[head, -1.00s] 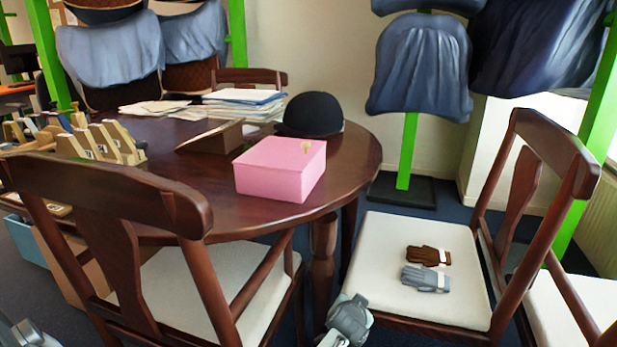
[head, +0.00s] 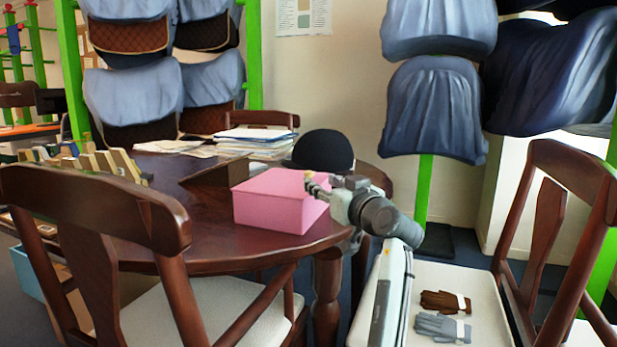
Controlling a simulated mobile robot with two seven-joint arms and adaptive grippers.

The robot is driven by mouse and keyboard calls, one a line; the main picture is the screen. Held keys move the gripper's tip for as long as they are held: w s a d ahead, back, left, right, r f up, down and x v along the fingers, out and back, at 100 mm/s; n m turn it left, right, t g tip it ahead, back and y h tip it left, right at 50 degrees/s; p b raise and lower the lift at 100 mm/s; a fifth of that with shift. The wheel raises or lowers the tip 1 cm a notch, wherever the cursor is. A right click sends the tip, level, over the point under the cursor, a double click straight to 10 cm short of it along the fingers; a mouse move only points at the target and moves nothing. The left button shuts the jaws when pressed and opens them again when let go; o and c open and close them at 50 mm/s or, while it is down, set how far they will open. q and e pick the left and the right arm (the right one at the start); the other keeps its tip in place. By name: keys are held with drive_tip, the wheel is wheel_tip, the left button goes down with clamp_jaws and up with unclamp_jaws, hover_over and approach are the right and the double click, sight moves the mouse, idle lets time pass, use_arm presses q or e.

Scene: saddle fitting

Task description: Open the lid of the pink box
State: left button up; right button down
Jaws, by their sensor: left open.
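The pink box (head: 268,203) stands on the round dark wooden table, near its front right edge. Its lid is down. My left gripper (head: 313,186) is open at the box's right side, with its fingertips close to the lid's right edge. I cannot tell whether they touch it. The gripper and wrist cover the right corner of the box and the spot where a small tan piece sat on the lid. My right gripper is not in view.
A black riding helmet (head: 322,151) sits just behind the box. A brown wooden piece (head: 215,176) and stacked papers (head: 252,140) lie behind it to the left. Wooden chairs (head: 95,210) stand in front and at right; gloves (head: 444,314) lie on the right seat.

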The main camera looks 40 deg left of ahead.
sight(311, 177)
use_arm(q)
drive_tip(key=x, duration=0.7)
drive_tip(key=shift+w+a, duration=0.1)
drive_tip(key=shift+a, duration=0.2)
clamp_jaws()
